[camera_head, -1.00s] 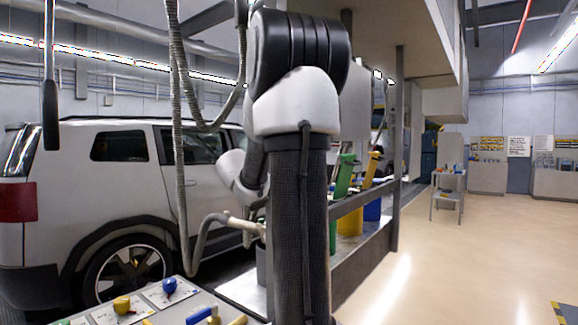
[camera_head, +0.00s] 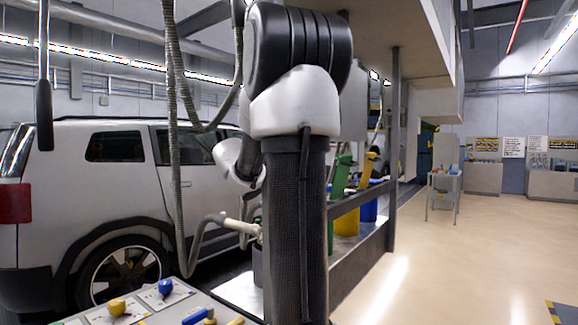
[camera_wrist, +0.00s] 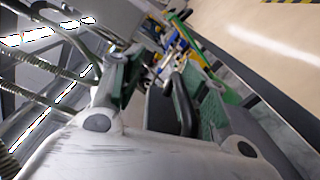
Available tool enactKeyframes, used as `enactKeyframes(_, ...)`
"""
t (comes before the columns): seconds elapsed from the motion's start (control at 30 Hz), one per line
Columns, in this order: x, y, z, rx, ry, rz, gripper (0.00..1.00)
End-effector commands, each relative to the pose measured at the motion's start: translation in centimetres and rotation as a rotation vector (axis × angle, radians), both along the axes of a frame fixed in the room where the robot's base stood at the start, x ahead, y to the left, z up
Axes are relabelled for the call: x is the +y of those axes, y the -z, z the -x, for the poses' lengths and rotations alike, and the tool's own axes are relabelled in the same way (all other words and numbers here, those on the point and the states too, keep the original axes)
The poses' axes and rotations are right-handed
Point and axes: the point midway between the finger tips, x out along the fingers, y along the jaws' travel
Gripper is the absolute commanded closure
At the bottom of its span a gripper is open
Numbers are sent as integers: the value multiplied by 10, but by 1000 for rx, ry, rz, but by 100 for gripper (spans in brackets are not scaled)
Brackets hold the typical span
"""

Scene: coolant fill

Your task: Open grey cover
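I cannot pick out a grey cover for certain in either view. In the head view a panel (camera_head: 186,308) at the bottom left carries a yellow cap (camera_head: 117,306) and a blue cap (camera_head: 165,286), with more blue and yellow parts at the lower edge. My arm stands upright in the middle of the head view and hides what is behind it.
A white car (camera_head: 100,190) stands at the left. Ribbed hoses (camera_head: 173,140) hang in front of it, and a nozzle (camera_head: 240,225) is beside my arm. Green (camera_head: 340,177) and yellow (camera_head: 347,222) containers stand behind a rail (camera_head: 362,196). The floor (camera_head: 470,260) at the right is clear.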

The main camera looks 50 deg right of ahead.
Motion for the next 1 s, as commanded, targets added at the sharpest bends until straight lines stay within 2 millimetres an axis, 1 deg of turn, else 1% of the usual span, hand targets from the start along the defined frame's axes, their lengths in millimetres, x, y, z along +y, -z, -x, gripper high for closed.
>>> enactKeyframes(0.03,2,-43,-1,-41,-3,51,68)
enactKeyframes(0.1,2,-56,-1,-40,-3,51,68)
enactKeyframes(0.2,2,-71,-1,-37,-3,50,68)
enactKeyframes(0.3,2,-80,-1,-36,-3,50,68)
enactKeyframes(0.43,2,-85,-1,-35,-4,48,68)
enactKeyframes(0.6,3,-85,-2,-36,-6,48,68)
enactKeyframes(0.63,5,-6,9,87,4,-37,68)
enactKeyframes(0.77,8,-6,9,86,1,-38,68)
enactKeyframes(1.0,27,-6,9,85,-2,-39,68)
